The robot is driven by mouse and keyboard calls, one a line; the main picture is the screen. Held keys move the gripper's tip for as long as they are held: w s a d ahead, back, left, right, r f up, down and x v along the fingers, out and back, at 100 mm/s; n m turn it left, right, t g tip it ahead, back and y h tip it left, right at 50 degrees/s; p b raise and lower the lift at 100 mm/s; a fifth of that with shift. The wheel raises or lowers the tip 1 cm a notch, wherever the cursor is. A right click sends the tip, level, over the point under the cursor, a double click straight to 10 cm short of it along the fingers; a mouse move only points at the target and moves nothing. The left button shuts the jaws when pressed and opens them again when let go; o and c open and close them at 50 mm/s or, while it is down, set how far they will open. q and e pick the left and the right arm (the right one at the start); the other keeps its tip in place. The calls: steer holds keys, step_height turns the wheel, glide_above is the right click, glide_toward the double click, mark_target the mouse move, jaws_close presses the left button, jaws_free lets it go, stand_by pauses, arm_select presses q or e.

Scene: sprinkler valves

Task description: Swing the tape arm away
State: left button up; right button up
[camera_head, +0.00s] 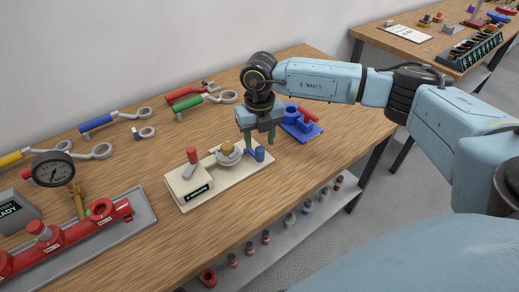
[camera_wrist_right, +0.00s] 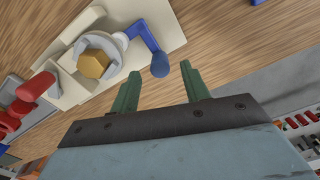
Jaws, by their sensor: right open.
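A cream base plate (camera_head: 228,186) lies on the wooden bench. It carries a brass hex fitting (camera_head: 226,149) with a pale ring around it; the fitting also shows in the right wrist view (camera_wrist_right: 93,64). A blue crank-shaped arm (camera_wrist_right: 143,36), which looks like the tape arm, sits beside the fitting and ends in a blue knob (camera_wrist_right: 159,66). The knob also shows in the head view (camera_head: 259,154). My right gripper (camera_head: 260,147) points down over this end of the plate. Its green fingers (camera_wrist_right: 160,74) are open, with the knob between their tips in the wrist picture; contact cannot be told. My left gripper is out of view.
A red-handled part (camera_head: 191,163) stands on the plate's left end. A blue fixture (camera_head: 300,124) with a red piece is close behind my right gripper. Coloured wrenches (camera_head: 206,102) lie along the wall, and a red manifold (camera_head: 70,232) with a gauge stands at left.

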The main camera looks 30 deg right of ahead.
mark_target(260, 147)
steer(key=shift+f, duration=2.25)
steer(key=c, duration=1)
